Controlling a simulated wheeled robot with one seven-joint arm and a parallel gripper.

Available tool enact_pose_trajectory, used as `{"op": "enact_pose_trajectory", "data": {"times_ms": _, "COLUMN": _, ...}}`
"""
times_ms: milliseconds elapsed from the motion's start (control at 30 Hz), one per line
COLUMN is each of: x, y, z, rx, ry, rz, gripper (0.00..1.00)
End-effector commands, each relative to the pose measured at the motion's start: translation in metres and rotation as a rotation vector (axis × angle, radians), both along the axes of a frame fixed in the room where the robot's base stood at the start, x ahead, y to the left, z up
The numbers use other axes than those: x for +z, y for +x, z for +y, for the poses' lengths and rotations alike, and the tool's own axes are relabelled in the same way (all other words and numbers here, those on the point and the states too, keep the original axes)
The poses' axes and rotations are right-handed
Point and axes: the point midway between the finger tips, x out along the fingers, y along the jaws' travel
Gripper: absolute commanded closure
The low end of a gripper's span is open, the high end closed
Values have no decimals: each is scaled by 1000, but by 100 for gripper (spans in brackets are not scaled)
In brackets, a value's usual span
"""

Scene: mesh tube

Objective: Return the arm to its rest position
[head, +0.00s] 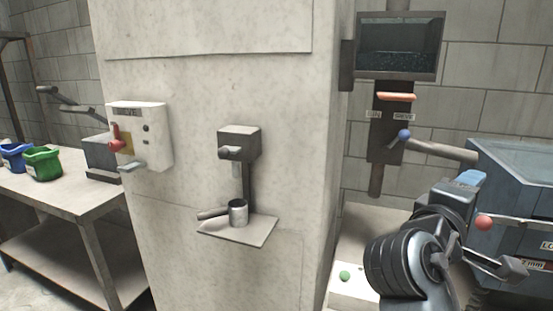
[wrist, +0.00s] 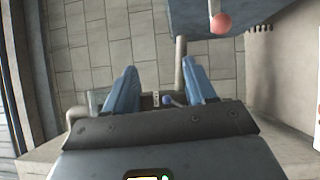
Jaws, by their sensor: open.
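My arm is folded at the lower right of the head view. My gripper (head: 470,178) shows there as a blue tip above the dark arm links, in front of the blue-grey machine. In the wrist view my gripper (wrist: 160,67) has its two blue fingers spread apart, with nothing between them. The fingers touch nothing that I can see. Part of the gripper is hidden by its own body in the head view.
A pillar holds a switch box (head: 140,135) and a dispenser (head: 239,143) above a metal cup (head: 238,212) on a shelf. The blue-grey machine (head: 525,170) with a red-knobbed lever (head: 484,223) is close to my arm. A table (head: 75,195) with bins stands left.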

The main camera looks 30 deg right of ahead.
Motion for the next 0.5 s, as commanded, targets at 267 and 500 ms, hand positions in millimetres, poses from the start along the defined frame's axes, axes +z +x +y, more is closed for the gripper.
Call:
{"op": "enact_pose_trajectory", "data": {"times_ms": 267, "x": -77, "y": 18, "z": 37, "rx": 375, "ry": 63, "rz": 7, "gripper": 45}}
{"op": "enact_pose_trajectory", "data": {"times_ms": 500, "x": -157, "y": 4, "z": 101, "rx": 738, "ry": 278, "rz": -73, "gripper": 45}}
